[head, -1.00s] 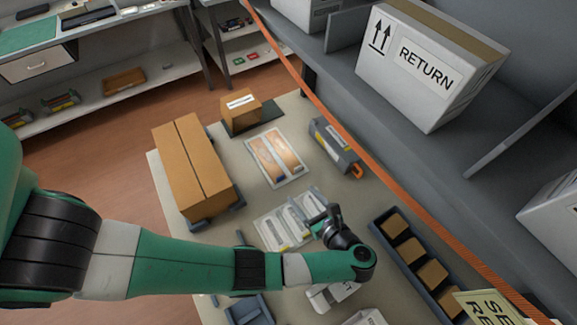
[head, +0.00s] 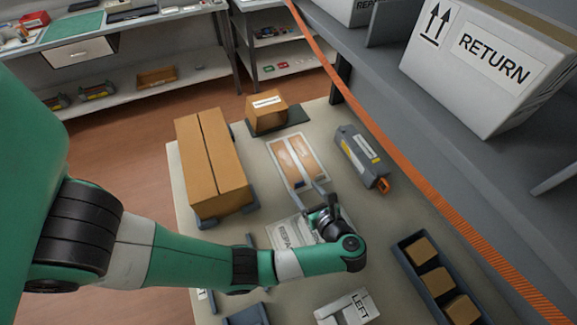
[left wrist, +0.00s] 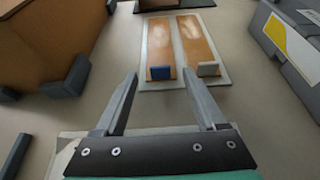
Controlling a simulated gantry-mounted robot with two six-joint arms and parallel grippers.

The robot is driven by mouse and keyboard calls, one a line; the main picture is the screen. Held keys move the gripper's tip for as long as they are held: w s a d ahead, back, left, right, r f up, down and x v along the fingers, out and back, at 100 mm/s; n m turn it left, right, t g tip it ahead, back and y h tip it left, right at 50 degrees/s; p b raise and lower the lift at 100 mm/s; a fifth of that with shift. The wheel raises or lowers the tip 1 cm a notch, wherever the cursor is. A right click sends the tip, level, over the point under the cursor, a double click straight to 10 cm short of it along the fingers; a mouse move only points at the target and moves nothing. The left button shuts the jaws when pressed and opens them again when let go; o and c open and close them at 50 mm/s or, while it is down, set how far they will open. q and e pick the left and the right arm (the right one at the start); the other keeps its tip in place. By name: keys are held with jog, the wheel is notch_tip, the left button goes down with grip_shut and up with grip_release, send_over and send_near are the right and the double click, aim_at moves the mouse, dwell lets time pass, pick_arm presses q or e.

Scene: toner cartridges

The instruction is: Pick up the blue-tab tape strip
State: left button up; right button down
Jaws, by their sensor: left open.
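Two brown tape strips lie side by side on a pale backing card in the middle of the table. In the left wrist view the left strip (left wrist: 161,42) has a blue tab (left wrist: 161,73) at its near end. The right strip (left wrist: 196,40) has a grey tab (left wrist: 208,69). Both strips also show in the head view on the card (head: 298,163). My left gripper (left wrist: 163,88) is open and empty, its fingers spread just short of the tabs. In the head view it (head: 318,196) is at the near edge of the card. My right gripper is out of view.
A large cardboard box (head: 211,165) stands left of the strips. A grey toner cartridge (head: 361,158) with an orange end lies to the right. A small box (head: 266,111) is behind. A bin of small boxes (head: 437,275) and a shelf edge are at right.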

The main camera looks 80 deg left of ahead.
pick_arm(q)
jog(key=x, duration=0.3)
jog(key=shift+r, duration=0.1)
grip_shut()
jog(key=shift+r, duration=0.1)
